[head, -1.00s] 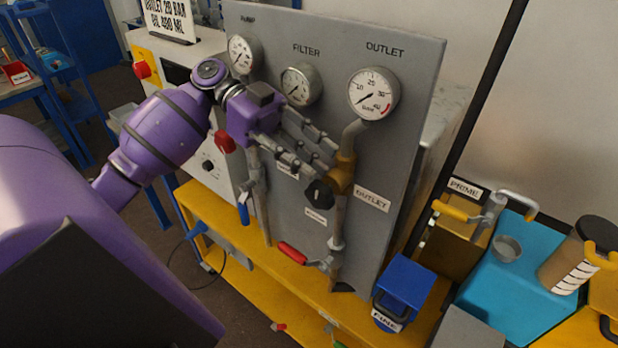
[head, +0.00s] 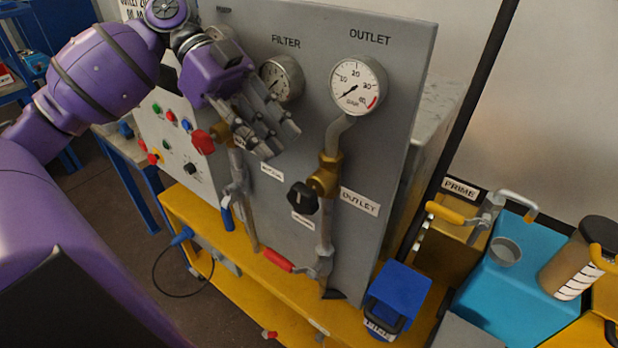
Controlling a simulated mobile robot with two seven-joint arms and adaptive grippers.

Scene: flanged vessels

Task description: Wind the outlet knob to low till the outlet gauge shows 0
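The outlet knob (head: 303,198) is black and sits on the left side of a brass valve (head: 326,174) on the grey panel. The outlet gauge (head: 358,86) is above it, with a white face and a red band near 40. Its needle points down and left, at the low end of the scale, at or close to 0. My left gripper (head: 278,141) is up and left of the knob, apart from it. Its fingers are spread with nothing between them. They hang in front of the panel below the filter gauge (head: 281,79). My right gripper is not in view.
A red-handled lever (head: 278,260) is low on the outlet pipe. A blue-handled lever (head: 227,216) and a red knob (head: 203,141) are on the left pipe. A blue box (head: 398,296) stands at the panel's right foot. The space before the outlet knob is clear.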

